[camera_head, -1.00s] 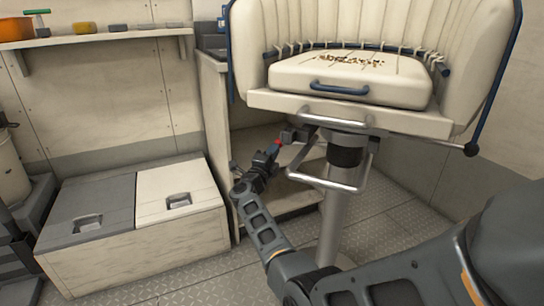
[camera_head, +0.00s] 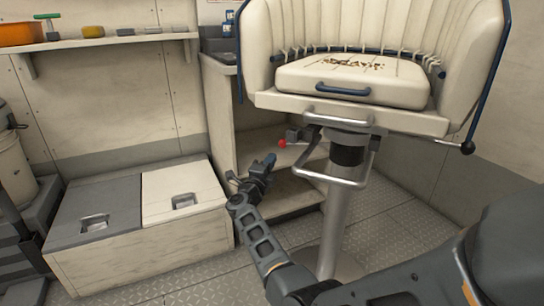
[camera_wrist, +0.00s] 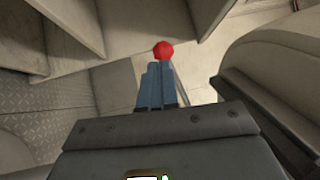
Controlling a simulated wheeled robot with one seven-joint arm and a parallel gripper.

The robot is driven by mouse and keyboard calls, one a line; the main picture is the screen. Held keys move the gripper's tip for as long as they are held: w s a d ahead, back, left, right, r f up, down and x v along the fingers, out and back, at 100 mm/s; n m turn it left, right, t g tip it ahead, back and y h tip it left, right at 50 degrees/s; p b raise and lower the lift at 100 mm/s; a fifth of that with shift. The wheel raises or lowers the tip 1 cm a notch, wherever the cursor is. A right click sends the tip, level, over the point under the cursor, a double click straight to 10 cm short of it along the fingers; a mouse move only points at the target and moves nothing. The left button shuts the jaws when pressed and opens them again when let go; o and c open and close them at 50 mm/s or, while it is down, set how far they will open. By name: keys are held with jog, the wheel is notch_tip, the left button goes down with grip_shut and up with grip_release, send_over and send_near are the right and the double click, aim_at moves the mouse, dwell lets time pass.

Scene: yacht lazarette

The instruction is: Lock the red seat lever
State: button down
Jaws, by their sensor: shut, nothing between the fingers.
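The red seat lever (camera_head: 283,143) is a small red knob on a short dark arm under the left side of the helm seat (camera_head: 350,82). My gripper (camera_head: 270,160) is shut and empty, just below and left of the knob, with a small gap showing in the head view. In the wrist view the red knob (camera_wrist: 163,50) appears just beyond the tips of my blue fingers (camera_wrist: 157,72), which lie together. Whether the fingertips touch the knob cannot be told from the wrist view. The lever's arm is mostly hidden there.
The seat's metal pedestal (camera_head: 335,225) and footrest loop (camera_head: 335,180) stand right of my gripper. A cabinet with open shelves (camera_head: 285,190) is behind it. A low locker (camera_head: 140,240) stands left. A wall shelf (camera_head: 110,40) holds small items. Some patterned floor is clear.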

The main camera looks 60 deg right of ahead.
jog(key=p+v, duration=0.2)
jog(key=v, duration=0.6)
jog(key=shift+w+a, duration=0.3)
jog(key=shift+a, duration=0.05)
